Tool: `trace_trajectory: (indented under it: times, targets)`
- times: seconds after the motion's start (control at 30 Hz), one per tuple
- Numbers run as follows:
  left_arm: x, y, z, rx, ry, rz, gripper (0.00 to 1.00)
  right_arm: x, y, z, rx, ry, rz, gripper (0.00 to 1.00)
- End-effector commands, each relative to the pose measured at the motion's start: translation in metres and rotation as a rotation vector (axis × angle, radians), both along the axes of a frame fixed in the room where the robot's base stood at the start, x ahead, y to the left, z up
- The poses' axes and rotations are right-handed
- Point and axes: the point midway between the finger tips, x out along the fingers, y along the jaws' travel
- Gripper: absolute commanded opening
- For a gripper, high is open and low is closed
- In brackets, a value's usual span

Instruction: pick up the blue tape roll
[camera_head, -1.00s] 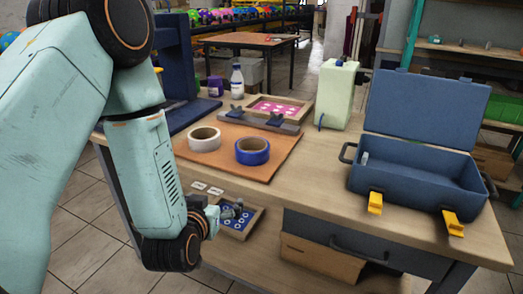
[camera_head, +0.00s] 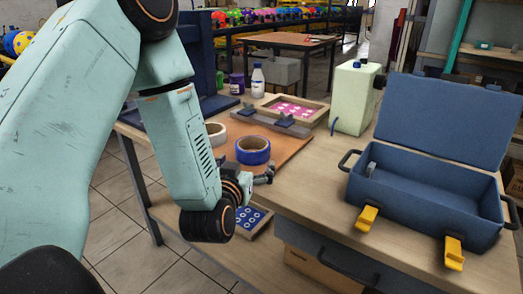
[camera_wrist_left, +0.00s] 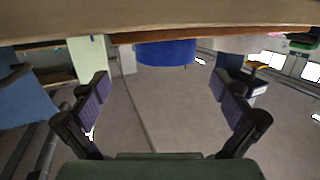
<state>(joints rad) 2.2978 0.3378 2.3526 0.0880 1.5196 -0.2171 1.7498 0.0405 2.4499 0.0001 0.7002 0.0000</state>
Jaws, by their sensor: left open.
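The blue tape roll (camera_head: 253,151) lies flat on the brown board (camera_head: 290,149) on the workbench. My left gripper (camera_head: 265,176) is just in front of it, near the board's front edge, apart from the roll and empty. In the left wrist view my left gripper (camera_wrist_left: 161,90) has its two fingers wide apart, with the blue tape roll (camera_wrist_left: 165,52) beyond them near the top middle. That view seems upside down, with the bench along its top. My right gripper is not in view.
A white tape roll (camera_head: 216,133) sits left of the blue one, partly hidden by my left arm. A framed pink print (camera_head: 297,109) and bottles stand behind. A pale green container (camera_head: 354,97) and an open blue toolbox (camera_head: 422,190) are to the right. A small tray (camera_head: 247,219) is below.

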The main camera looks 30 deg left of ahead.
Motion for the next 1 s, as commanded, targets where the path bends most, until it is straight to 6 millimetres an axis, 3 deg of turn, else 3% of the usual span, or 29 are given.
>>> trace_trajectory:
  times: [0.37, 0.63, 0.93, 1.0]
  targets:
    - [0.03, 0.017, -0.006, 0.0, -0.004, 0.003, 1.0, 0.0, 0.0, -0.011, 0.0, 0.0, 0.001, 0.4]
    - [0.065, 0.028, -0.012, 0.0, -0.003, 0.001, 1.0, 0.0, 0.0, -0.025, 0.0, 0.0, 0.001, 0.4]
    - [0.072, 0.028, -0.012, -0.001, -0.001, 0.0, 1.0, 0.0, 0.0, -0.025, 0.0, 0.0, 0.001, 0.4]
    - [0.073, 0.027, -0.012, 0.0, -0.001, 0.0, 0.96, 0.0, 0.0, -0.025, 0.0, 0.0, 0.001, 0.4]
